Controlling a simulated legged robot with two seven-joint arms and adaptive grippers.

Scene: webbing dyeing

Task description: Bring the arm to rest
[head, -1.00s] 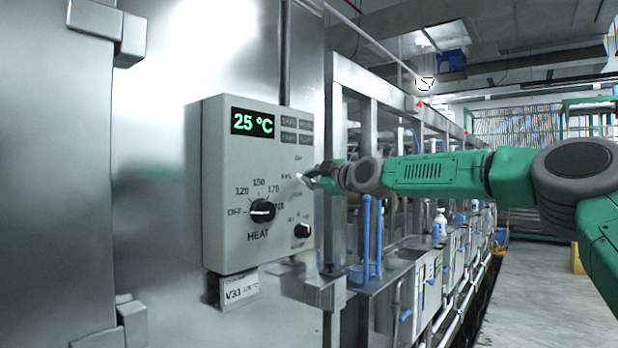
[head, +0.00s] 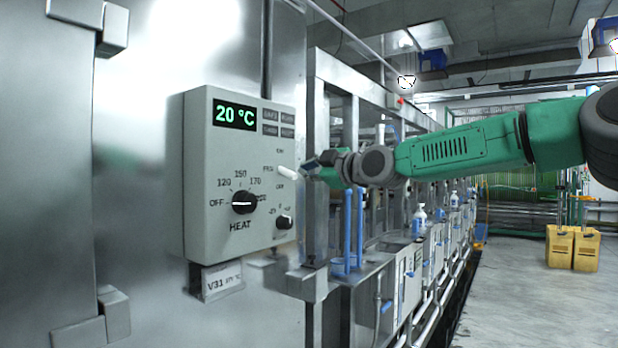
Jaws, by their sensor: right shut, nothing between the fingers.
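My right arm comes in from the right, green with grey joints. Its gripper (head: 308,171) is small in the picture, close to the right edge of a grey control box (head: 200,130), and is shut with nothing in it. A white lever or stub (head: 287,173) on the box lies just left of the fingertips; I cannot tell whether they touch. The box's display (head: 234,114) reads 20 °C. The black HEAT knob (head: 244,202) and a smaller black knob (head: 284,222) sit lower on its face. My left gripper is not in view.
A large steel cabinet (head: 150,60) carries the box. A row of steel tanks (head: 402,280) with blue handles and pipes runs back along the middle. Two yellow canisters (head: 560,247) stand on the floor (head: 520,300) at right, where there is free room.

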